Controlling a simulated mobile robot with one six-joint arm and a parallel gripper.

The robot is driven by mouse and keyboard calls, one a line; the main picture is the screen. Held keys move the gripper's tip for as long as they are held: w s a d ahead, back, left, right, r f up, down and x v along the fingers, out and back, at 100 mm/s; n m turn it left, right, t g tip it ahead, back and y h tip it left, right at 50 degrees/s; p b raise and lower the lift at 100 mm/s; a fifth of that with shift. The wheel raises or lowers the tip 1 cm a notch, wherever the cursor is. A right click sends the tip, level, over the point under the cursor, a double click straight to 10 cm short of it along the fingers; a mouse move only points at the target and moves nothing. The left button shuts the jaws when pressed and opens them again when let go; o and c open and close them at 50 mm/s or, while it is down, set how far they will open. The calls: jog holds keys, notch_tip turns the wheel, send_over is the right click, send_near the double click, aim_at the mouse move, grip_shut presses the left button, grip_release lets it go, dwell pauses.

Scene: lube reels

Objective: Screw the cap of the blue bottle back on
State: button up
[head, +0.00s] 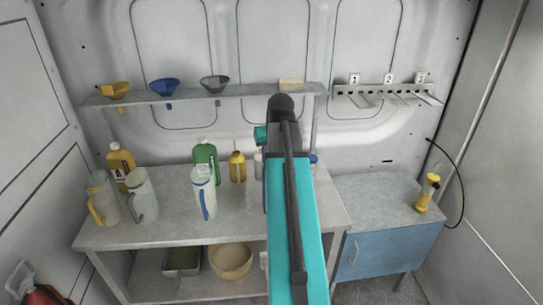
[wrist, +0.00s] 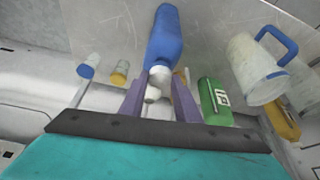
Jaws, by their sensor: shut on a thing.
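The blue bottle (wrist: 165,38) is in the wrist view, ahead of my gripper (wrist: 159,84). Its end toward me is between or just beyond the fingertips. My gripper's two purple fingers are shut on a small white cap (wrist: 153,93), in line with the bottle's mouth. I cannot tell whether the cap touches the bottle's neck or sits on its thread. In the head view my teal arm covers the bottle and the gripper almost wholly.
The bench (head: 240,215) also bears a green bottle (head: 206,158), a yellow bottle (head: 121,165), a small amber bottle (head: 237,167) and clear jugs (head: 145,195). A shelf (head: 200,96) with funnels is behind. A blue cabinet (head: 385,252) stands to the right.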

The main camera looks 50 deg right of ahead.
jog(key=shift+a, duration=0.1)
jog(key=shift+w+a+m+g+h+p, duration=0.1)
jog(key=shift+m+g+h+p, duration=0.2)
jog(key=shift+m, duration=0.95)
jog(key=shift+w+m+g+h+p, duration=0.15)
jog(key=shift+m+g+h, duration=0.25)
jog(key=shift+m, duration=0.85)
jog(key=shift+m, duration=0.5)
jog(key=shift+w+a+m+g+h, duration=0.15)
jog(key=shift+m+g, duration=0.35)
jog(key=shift+m, duration=0.55)
jog(key=shift+d+m+g+h, duration=0.1)
jog(key=shift+m+g+h, duration=0.3)
jog(key=shift+m, duration=0.65)
jog(key=shift+w+m+g, duration=0.2)
jog(key=shift+m+g, duration=0.3)
jog(key=shift+m, duration=0.5)
jog(key=shift+f+m+g+y, duration=0.1)
jog(key=shift+m+g+y, duration=0.35)
jog(key=shift+m, duration=1.15)
